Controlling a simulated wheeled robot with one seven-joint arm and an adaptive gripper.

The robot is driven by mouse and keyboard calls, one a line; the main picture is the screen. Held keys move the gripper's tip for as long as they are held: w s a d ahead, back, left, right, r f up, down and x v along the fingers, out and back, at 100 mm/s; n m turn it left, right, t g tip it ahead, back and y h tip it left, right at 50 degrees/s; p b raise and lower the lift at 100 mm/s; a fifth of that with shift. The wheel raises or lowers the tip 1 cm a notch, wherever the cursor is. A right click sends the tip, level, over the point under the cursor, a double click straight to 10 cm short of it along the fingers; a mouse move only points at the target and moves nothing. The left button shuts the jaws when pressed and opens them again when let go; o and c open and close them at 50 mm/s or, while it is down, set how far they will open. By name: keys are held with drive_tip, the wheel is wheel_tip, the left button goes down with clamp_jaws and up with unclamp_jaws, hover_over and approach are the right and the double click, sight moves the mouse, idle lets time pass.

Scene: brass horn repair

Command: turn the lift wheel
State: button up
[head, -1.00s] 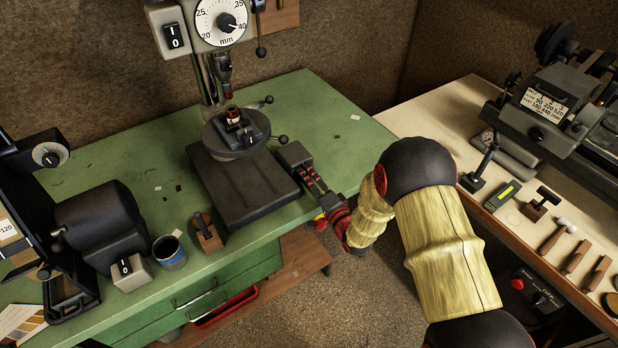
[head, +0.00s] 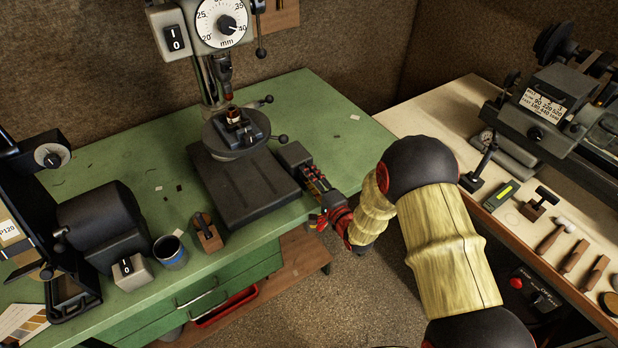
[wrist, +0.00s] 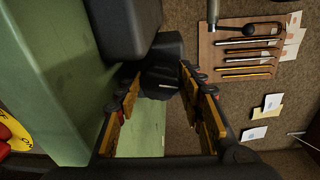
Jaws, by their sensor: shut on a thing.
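The drill press (head: 245,182) stands on the green bench, with a round table on its column above a dark base plate. My gripper (head: 312,175) reaches in from the right to a dark block (head: 293,154) at the right side of the base. In the wrist view, the two yellow-padded fingers (wrist: 161,74) stand either side of a dark part, which I take for the lift wheel (wrist: 160,82). The fingers are shut on it. Its rim and exact shape are mostly hidden in both views.
A pale bench (head: 455,125) with a lathe (head: 570,110) is at the right.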

drive_tip(key=o, duration=1.1)
drive_tip(key=shift+o, duration=0.3)
drive_tip(key=shift+s+d+f, duration=0.1)
drive_tip(key=shift+s, duration=0.05)
drive_tip(key=shift+v, duration=3.85)
